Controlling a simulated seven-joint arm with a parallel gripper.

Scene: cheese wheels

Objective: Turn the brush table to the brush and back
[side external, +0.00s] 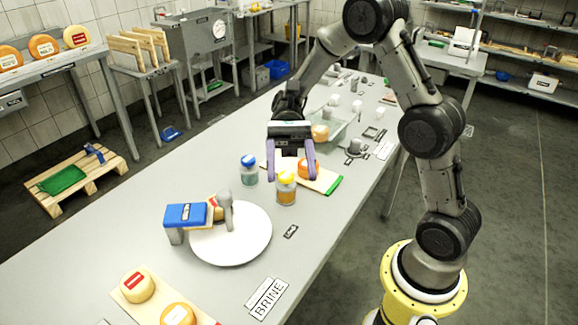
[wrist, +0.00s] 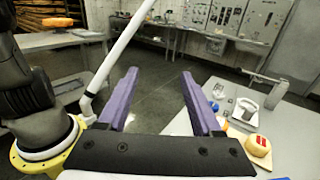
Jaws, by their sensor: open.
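The brush table is a round white disc (side external: 247,245) on the long grey table in the side external view. A grey upright handle (side external: 225,208) stands near its far edge. A brush block with a blue top (side external: 186,214) on a grey stand reaches over the disc's left side. A small red-and-yellow piece shows between the block and the handle. My gripper (side external: 290,174) has purple fingers, open and apart, above the table behind and right of the disc. It touches neither disc nor handle. In the wrist view its fingers (wrist: 160,74) are spread with nothing between them.
A blue-lidded jar (side external: 249,171) and a yellow-lidded jar (side external: 286,188) stand between the disc and my gripper. An orange cheese (side external: 307,168) lies on a green-edged board behind. Cheeses on a board and a BRINE sign (side external: 267,298) are at the front.

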